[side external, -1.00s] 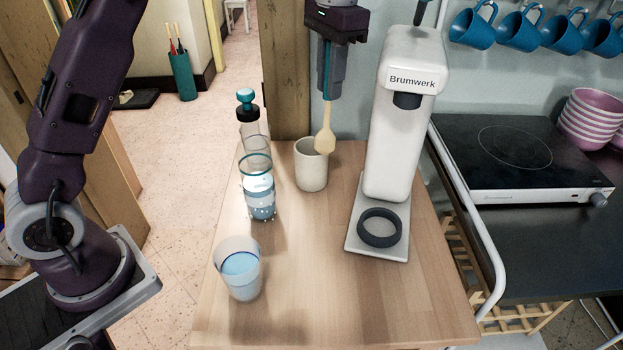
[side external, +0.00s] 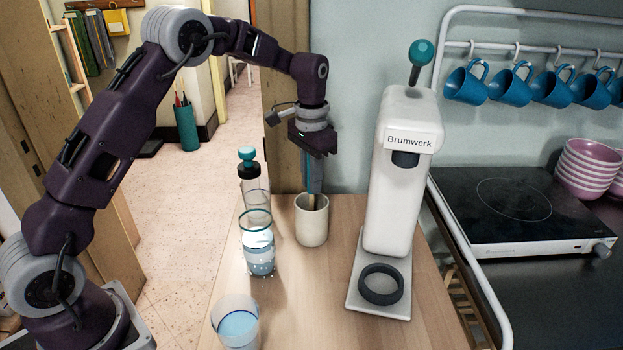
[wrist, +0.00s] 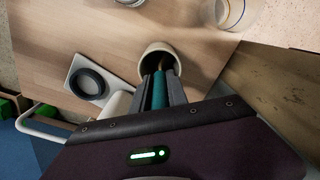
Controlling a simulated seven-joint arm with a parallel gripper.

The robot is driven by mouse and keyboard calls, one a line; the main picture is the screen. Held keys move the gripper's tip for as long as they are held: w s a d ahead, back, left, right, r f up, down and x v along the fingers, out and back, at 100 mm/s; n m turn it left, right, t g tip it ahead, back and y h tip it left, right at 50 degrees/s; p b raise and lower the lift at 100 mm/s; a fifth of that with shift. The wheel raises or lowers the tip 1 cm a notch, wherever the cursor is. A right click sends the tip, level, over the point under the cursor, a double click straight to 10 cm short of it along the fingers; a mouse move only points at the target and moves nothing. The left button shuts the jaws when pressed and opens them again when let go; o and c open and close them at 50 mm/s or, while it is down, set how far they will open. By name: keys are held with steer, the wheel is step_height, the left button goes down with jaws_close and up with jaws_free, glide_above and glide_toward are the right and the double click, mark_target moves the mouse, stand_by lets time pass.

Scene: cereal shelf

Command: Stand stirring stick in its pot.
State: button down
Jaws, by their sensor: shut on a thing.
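The stirring stick (side external: 316,201) is upright or nearly so, with a teal handle (wrist: 159,90) and a wooden lower part. My gripper (side external: 314,190) is shut on the handle, just above the pot's mouth. The pot (side external: 311,228) is a plain cream cup standing upright on the wooden counter. The stick's wooden lower end is inside the pot; its tip is hidden by the pot wall. In the wrist view the pot (wrist: 146,59) lies right at my fingertips. I cannot tell whether the stick touches the pot's bottom.
A white Brumwerk coffee machine (side external: 402,190) stands close right of the pot. A glass of blue liquid (side external: 236,325) is at the front left. A hob (side external: 515,205) lies farther right.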

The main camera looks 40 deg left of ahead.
steer(key=shift+f, duration=0.1)
steer(key=c, duration=1.3)
jaws_free()
step_height(320, 180, up, 12)
steer(key=shift+r, duration=0.25)
steer(key=s+d+r+n+t, duration=0.1)
steer(key=s+d+r, duration=0.1)
steer(key=s+r, duration=0.35)
steer(key=s+d+r+t, duration=0.1)
steer(key=s+r+t, duration=0.15)
steer(key=s, duration=0.65)
steer(key=s+d+f+t, duration=0.1)
steer(key=s+f, duration=0.2)
steer(key=s, duration=0.6)
steer(key=s+d+f+n+t, duration=0.1)
steer(key=s+f, duration=0.2)
steer(key=s, duration=0.7)
steer(key=shift+d+f, duration=0.25)
steer(key=shift+f, duration=0.15)
